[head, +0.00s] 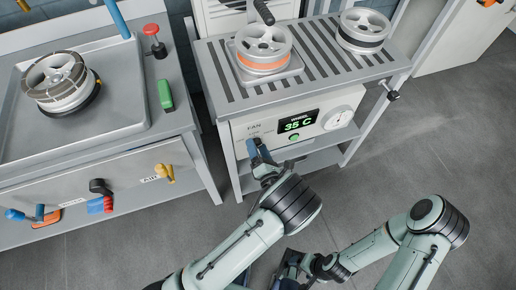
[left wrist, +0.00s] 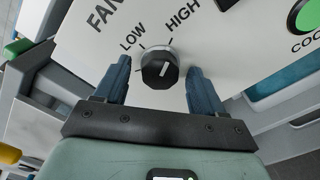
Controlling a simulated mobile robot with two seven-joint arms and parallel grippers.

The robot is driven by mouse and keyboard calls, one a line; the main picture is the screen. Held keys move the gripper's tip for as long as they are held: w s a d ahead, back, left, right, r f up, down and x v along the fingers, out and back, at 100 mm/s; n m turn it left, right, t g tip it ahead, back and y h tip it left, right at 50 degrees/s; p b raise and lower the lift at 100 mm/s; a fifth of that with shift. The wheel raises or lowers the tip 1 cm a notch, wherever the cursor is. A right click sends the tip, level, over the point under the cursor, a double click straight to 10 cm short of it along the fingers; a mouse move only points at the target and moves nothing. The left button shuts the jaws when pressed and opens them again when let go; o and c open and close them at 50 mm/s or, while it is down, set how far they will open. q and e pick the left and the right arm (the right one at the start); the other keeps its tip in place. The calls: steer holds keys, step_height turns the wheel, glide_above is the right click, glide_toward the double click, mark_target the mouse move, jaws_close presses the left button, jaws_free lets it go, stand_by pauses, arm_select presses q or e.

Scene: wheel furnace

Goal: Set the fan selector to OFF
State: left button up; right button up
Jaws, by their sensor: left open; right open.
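The fan selector (left wrist: 160,69) is a round black knob on a pale panel in the left wrist view. Its white pointer line tilts up and right, roughly toward the HIGH mark. LOW and HIGH labels show; no OFF label is readable. My left gripper (left wrist: 157,80) is open, with one blue finger on each side of the knob and visible gaps to it. In the head view my left gripper (head: 258,150) is at the fan panel and hides the knob.
The control panel has a display (head: 299,122) reading 35 C, a green button (head: 294,137) and a white dial (head: 337,118). Wheels (head: 263,46) sit on the slatted top above. A workbench (head: 180,95) stands at left. Grey floor lies open at right.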

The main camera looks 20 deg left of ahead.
arm_select(q)
steer(key=c, duration=1)
steer(key=shift+c, duration=0.2)
steer(key=shift+n, duration=0.3)
steer(key=n+b, duration=0.2)
steer(key=n, duration=0.9)
steer(key=n+b, duration=0.2)
steer(key=n, duration=0.9)
steer(key=shift+d+f+n, duration=0.15)
steer(key=shift+n, duration=0.15)
steer(key=shift+n+b, duration=0.75)
steer(key=shift+n, duration=0.75)
arm_select(e)
steer(key=w+d+f+t+h, duration=0.1)
steer(key=w+d+f+t, duration=0.1)
steer(key=w+f, duration=0.4)
steer(key=shift+w+d, duration=0.45)
steer(key=shift+d, duration=0.1)
steer(key=shift+f, duration=0.1)
